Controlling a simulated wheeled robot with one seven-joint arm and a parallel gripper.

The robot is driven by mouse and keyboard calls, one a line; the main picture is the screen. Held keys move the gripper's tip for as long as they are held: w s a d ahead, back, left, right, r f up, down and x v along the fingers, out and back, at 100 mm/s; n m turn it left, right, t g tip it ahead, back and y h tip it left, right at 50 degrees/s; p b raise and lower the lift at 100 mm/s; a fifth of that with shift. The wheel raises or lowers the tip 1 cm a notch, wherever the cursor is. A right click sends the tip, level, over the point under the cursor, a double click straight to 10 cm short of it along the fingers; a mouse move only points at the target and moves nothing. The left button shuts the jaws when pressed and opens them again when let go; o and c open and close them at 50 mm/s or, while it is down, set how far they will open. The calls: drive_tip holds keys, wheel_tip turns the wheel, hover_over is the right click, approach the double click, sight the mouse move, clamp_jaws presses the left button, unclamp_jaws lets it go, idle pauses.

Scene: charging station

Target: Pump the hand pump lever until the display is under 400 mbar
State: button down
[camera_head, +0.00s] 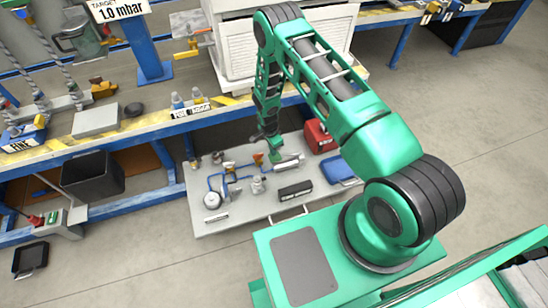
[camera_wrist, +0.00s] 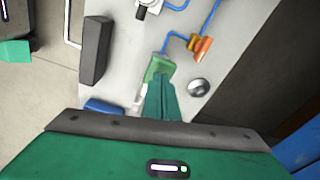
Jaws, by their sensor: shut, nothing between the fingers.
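A round gauge (camera_head: 212,199) stands at the board's left.
An orange fitting (camera_wrist: 201,47) and a round metal knob (camera_wrist: 198,87) sit close right of the fingers. A black box (camera_head: 295,190), blue tray (camera_head: 341,169) and red case (camera_head: 319,136) are on the board's right. The bench edge (camera_head: 195,112) overhangs behind.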

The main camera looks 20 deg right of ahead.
drive_tip(key=shift+d+f, duration=0.1)
drive_tip(key=shift+f, duration=0.85)
drive_tip(key=shift+f, duration=0.1)
drive_tip(key=shift+d+f, duration=0.1)
drive_tip(key=shift+f, duration=1.85)
drive_tip(key=shift+s+a+r, duration=0.2)
drive_tip(key=shift+a+r, duration=0.05)
drive_tip(key=shift+a, duration=0.55)
drive_tip(key=shift+s+a+r, duration=0.15)
drive_tip(key=shift+a+r, duration=0.1)
drive_tip(key=shift+a, duration=0.5)
drive_tip(key=shift+r, duration=0.15)
wheel_tip(320, 180, up, 10)
drive_tip(key=shift+a+r, duration=0.2)
drive_tip(key=shift+a, duration=0.25)
